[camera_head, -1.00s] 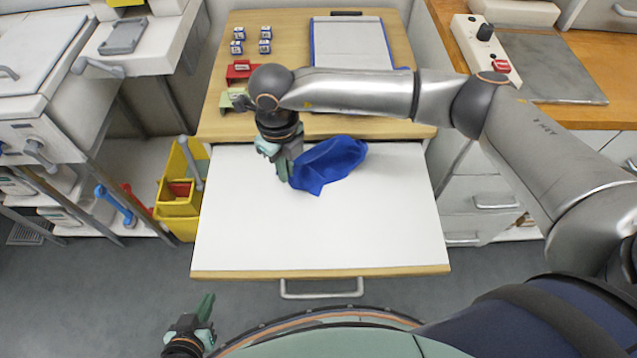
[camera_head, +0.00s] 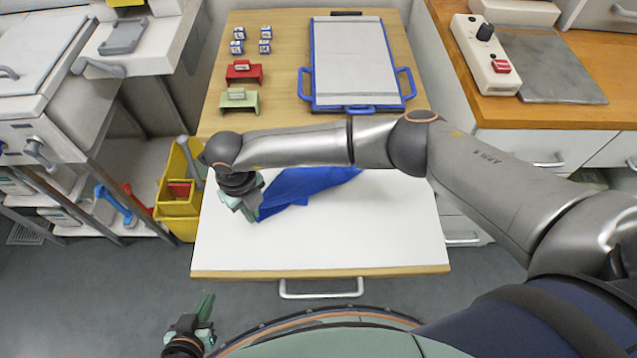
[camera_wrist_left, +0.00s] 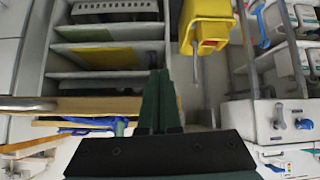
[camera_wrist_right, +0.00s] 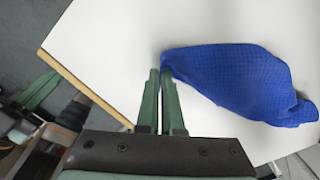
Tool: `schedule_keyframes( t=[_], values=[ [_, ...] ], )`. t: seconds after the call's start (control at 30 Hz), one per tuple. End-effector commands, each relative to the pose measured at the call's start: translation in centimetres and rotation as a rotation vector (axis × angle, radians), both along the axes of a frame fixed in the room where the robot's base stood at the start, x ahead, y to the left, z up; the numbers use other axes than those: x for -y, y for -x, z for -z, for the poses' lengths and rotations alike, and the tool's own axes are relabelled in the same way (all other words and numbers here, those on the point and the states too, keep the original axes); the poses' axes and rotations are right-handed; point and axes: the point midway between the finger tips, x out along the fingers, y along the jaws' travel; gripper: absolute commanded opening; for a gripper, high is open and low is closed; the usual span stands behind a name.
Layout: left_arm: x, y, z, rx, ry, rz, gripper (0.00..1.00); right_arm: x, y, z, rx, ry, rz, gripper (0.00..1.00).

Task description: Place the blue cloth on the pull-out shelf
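The blue cloth (camera_head: 300,188) lies crumpled on or just over the white pull-out shelf (camera_head: 340,240), its upper part hidden by my right arm in the head view. My right gripper (camera_head: 245,207) is over the shelf's left part. In the right wrist view its fingers (camera_wrist_right: 160,72) are close together on the left corner of the cloth (camera_wrist_right: 235,80), which spreads off to the right. I cannot tell how far that corner is lifted. My left gripper (camera_head: 206,308) is low at the front left, away from the shelf, its fingers (camera_wrist_left: 160,75) together and empty.
On the wooden top (camera_head: 285,95) behind the shelf are a blue-framed board (camera_head: 356,105), a red stand (camera_head: 243,72), a green stand (camera_head: 239,100) and several small boxes. A yellow bucket (camera_head: 178,205) stands left of the shelf. The shelf's front is clear.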

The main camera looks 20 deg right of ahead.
Motion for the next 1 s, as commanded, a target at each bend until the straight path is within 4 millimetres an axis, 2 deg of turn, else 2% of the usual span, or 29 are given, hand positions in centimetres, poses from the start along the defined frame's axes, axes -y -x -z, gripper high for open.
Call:
schedule_keyframes(
  t=[0.07, 0.1, 0.6, 0.87, 1.0],
  values=[
    [0.0, 0.0, 0.0, 0.0, 0.0, 0.0, 0.0, 0.0, 0.0, 0.0, 0.0, 0.0, 0.0, 0.0],
    [0.0, 0.0, 0.0, 0.0, 0.0, 0.0, 0.0, 0.0, 0.0, 0.0, 0.0, 0.0, 0.0, 0.07],
    [0.0, 0.0, 0.0, 0.001, 0.0, 0.0, 0.0, 0.0, 0.0, 0.0, -0.001, 0.001, 0.0, 0.62],
    [0.0, 0.0, -0.1, 0.002, 0.0, 0.0, 0.0, 0.0, 0.0, -0.1, 0.0, 0.0, 0.0, 0.62],
    [0.0, 0.0, -0.7, 0.001, 0.0, 0.0, 0.0, -0.3, 0.1, -1.1, -0.001, -0.001, -0.001, 0.62]
  ],
)
